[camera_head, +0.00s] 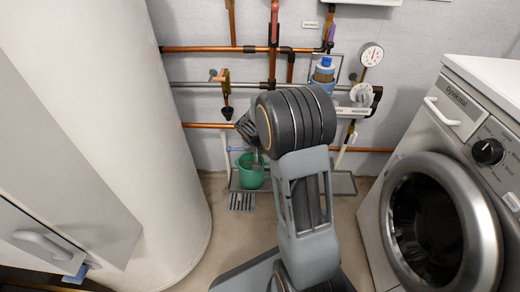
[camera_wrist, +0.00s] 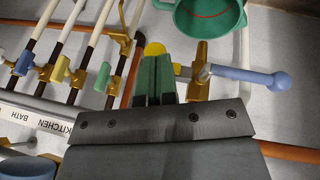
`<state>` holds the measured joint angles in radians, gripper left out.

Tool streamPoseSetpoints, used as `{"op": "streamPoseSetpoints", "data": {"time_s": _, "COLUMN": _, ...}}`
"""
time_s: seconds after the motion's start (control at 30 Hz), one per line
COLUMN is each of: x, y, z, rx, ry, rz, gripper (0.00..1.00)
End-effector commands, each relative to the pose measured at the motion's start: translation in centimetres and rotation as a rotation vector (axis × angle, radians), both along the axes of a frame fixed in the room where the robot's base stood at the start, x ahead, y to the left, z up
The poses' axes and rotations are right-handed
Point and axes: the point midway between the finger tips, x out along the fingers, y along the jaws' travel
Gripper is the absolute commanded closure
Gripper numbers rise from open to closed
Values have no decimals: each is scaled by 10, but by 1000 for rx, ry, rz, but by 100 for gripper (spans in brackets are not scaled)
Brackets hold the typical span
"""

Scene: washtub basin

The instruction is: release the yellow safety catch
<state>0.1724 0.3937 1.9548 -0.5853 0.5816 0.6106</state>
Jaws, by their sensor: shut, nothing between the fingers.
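The yellow catch (camera_wrist: 154,48) shows in the wrist view as a small rounded yellow piece just beyond my fingertips. Its lower part is hidden behind them, and I cannot tell whether they touch it. My gripper (camera_wrist: 155,61) has green fingers, shut together with nothing between them. Just right of the fingers is a brass valve (camera_wrist: 199,72) with a blue lever (camera_wrist: 250,77) pointing right. In the head view my arm hides the catch, and the blue lever (camera_head: 237,149) shows only as a small bar left of the arm.
A green bucket (camera_wrist: 211,15) is close to the valve; in the head view it hangs or stands (camera_head: 251,172) by the wall. Several pipes with small coloured valves lie left in the wrist view, near a KITCHEN/BATH label (camera_wrist: 42,119). A washing machine (camera_head: 450,180) stands right, a white cylinder (camera_head: 110,110) left.

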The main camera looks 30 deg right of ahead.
Motion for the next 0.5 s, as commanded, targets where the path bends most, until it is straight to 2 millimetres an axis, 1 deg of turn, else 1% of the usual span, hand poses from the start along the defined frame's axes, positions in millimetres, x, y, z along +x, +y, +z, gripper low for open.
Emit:
{"op": "streamPoseSetpoints", "data": {"time_s": 0.13, "x": 2, "y": 6, "z": 8, "rx": 0, "ry": -2, "rz": 1, "gripper": 100}}
{"op": "streamPoseSetpoints", "data": {"time_s": 0.27, "x": 4, "y": 19, "z": 23, "rx": 0, "ry": -3, "rz": 2, "gripper": 100}}
{"op": "streamPoseSetpoints", "data": {"time_s": 0.33, "x": 6, "y": 29, "z": 33, "rx": -1, "ry": -1, "rz": 1, "gripper": 100}}
{"op": "streamPoseSetpoints", "data": {"time_s": 0.4, "x": 2, "y": 33, "z": 50, "rx": 0, "ry": -4, "rz": -2, "gripper": 100}}
{"op": "streamPoseSetpoints", "data": {"time_s": 0.5, "x": -3, "y": 41, "z": 68, "rx": 0, "ry": -3, "rz": 0, "gripper": 100}}
